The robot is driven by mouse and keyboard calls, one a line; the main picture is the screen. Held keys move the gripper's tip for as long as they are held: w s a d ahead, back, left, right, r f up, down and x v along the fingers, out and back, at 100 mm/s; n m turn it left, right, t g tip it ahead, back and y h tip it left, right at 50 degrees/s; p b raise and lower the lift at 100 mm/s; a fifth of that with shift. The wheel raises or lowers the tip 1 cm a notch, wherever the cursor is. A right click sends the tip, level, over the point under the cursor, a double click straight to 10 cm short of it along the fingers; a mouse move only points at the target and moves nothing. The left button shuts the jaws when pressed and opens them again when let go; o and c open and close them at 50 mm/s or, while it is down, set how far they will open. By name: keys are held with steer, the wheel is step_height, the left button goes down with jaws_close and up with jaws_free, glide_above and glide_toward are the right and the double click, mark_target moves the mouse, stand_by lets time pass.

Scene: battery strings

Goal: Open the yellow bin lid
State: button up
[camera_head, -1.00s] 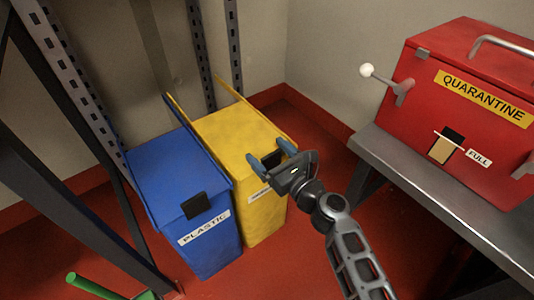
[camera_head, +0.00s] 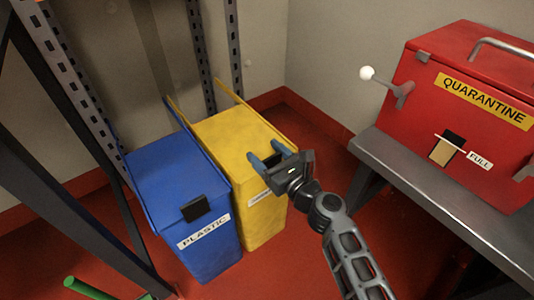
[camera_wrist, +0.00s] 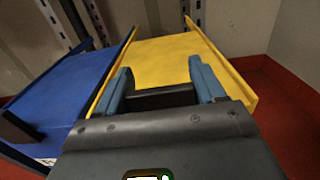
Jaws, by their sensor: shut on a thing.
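The yellow bin (camera_head: 262,225) stands on the floor beside the blue bin, with a label on its front. Its yellow lid (camera_head: 232,135) lies flat and closed, and fills the upper middle of the wrist view (camera_wrist: 160,55). My gripper (camera_head: 267,154) is at the lid's front edge, with its blue fingers pointing toward the lid. In the wrist view my gripper (camera_wrist: 160,76) has one finger on each side of the dark handle (camera_wrist: 160,98) and is shut on it. The handle is mostly hidden in the head view.
A blue bin (camera_head: 175,180) marked PLASTIC touches or nearly touches the yellow bin's left side. A red QUARANTINE box (camera_head: 440,125) stands on a grey bench (camera_head: 410,170) to the right. Dark rack posts (camera_head: 60,195) stand at the left. Walls close off the back.

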mark_target(273, 160)
steer(key=c, duration=0.4)
steer(key=shift+o, duration=0.2)
steer(key=b+x, duration=0.1)
steer(key=x, duration=0.2)
steer(key=shift+w+a+f+b, duration=0.1)
steer(key=shift+f+b, duration=0.05)
steer(key=shift+b, duration=0.15)
steer(key=shift+w+a, duration=0.2)
steer(key=shift+w, duration=0.2)
steer(key=o, duration=1.4)
steer(key=shift+p+v, duration=1.35)
steer(key=shift+v, duration=2.6)
